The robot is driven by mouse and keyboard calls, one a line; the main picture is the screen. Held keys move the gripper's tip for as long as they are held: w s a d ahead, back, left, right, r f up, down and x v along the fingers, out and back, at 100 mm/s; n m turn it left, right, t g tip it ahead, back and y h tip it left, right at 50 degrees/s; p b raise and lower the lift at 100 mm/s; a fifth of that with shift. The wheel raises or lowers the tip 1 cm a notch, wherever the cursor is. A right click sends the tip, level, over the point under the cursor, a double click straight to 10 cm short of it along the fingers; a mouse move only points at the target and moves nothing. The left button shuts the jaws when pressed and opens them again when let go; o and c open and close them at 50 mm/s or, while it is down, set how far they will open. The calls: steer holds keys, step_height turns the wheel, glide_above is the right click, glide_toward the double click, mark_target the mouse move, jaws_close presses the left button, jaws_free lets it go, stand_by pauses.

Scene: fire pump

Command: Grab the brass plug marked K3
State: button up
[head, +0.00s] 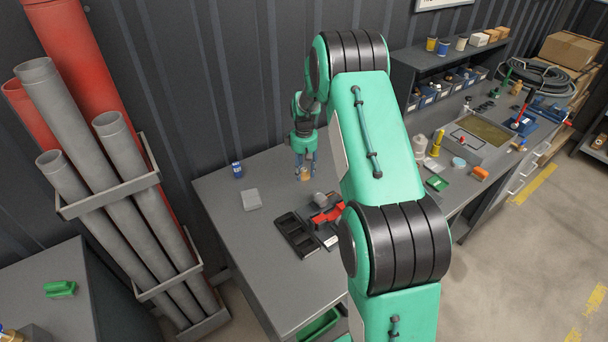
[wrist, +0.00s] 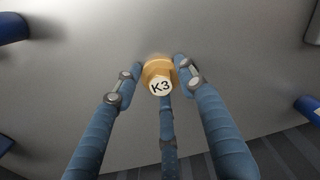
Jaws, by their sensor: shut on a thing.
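The brass plug (wrist: 157,68) shows in the wrist view with a white round label reading K3 on its end. My gripper (wrist: 160,75) has its blue fingers closed around the plug, with fingertips at its left and right sides and another finger below it. In the head view my gripper (head: 305,168) points down at the grey workbench (head: 235,230), with the brass plug (head: 304,175) between its fingertips. I cannot tell whether the plug touches the bench top or is just above it.
A blue can (head: 237,170) and a light grey block (head: 251,199) stand left of my gripper. A black tray (head: 296,236) and a red tool (head: 328,214) lie in front. Grey pipes (head: 130,150) stand in a rack at left. The bench's front left is clear.

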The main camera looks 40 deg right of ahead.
mark_target(305, 169)
steer(key=shift+r+p, duration=0.85)
steer(key=shift+r, duration=4.15)
steer(key=shift+d, duration=0.15)
